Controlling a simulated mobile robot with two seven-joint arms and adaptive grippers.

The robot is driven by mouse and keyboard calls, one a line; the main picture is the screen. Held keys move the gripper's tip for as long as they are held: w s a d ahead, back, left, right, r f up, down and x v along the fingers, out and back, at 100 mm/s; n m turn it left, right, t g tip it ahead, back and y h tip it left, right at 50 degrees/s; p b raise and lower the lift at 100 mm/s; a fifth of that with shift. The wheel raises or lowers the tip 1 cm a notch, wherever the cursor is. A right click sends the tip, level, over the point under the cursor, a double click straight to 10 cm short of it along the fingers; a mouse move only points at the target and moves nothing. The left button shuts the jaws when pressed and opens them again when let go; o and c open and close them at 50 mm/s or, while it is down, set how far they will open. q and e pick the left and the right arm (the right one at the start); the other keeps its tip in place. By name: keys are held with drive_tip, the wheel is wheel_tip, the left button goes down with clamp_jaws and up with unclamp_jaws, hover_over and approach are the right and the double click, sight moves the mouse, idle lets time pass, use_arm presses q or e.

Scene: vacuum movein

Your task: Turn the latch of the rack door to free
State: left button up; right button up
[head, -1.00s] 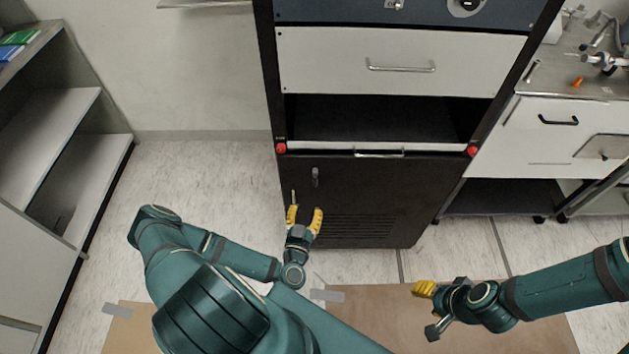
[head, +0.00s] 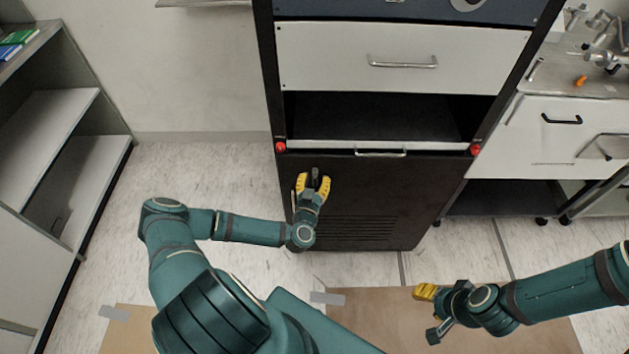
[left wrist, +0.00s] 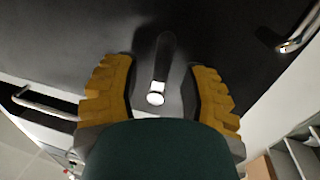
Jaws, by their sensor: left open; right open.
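The rack door is the black lower panel (head: 400,195) of the rack in the head view. Its latch (head: 315,175) is a small grey handle near the door's upper left, standing roughly upright. My left gripper (head: 314,183) is open at the latch, with a yellow finger on each side of it. In the left wrist view, the latch (left wrist: 163,65) with its bright round end lies between the two open fingers (left wrist: 160,90). Gaps show on both sides, though contact is hard to judge. My right gripper (head: 430,312) is open and empty, low on the right, away from the rack.
Above the door are a horizontal handle (head: 381,153), two red knobs at the corners and an open dark bay (head: 385,116). White shelves (head: 55,125) stand on the left. A bench with drawers (head: 560,130) stands on the right. Floor between the shelves and rack is clear.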

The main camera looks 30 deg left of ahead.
sight(324, 168)
use_arm(q)
clamp_jaws()
idle(0.3)
drive_tip(key=n, duration=0.3)
drive_tip(key=d+n+y+b, duration=0.1)
drive_tip(key=n, duration=0.2)
drive_tip(key=w+n+t, duration=0.1)
drive_tip(key=n, duration=0.2)
drive_tip(key=shift+d+r+n+y, duration=0.3)
drive_tip(key=shift+r+n+y, duration=0.1)
drive_tip(key=n, duration=0.3)
drive_tip(key=n+y, duration=0.1)
drive_tip(key=n, duration=0.1)
drive_tip(key=shift+w+d+r, duration=0.2)
drive_tip(key=shift+d+r, duration=0.05)
drive_tip(key=shift+r, duration=0.15)
drive_tip(key=n, duration=0.2)
drive_tip(key=r+n+y, duration=0.1)
drive_tip(key=n, duration=0.2)
drive_tip(key=shift+d+g, duration=0.1)
drive_tip(key=shift+g, duration=0.2)
drive_tip(key=shift+n+y, duration=0.4)
unclamp_jaws()
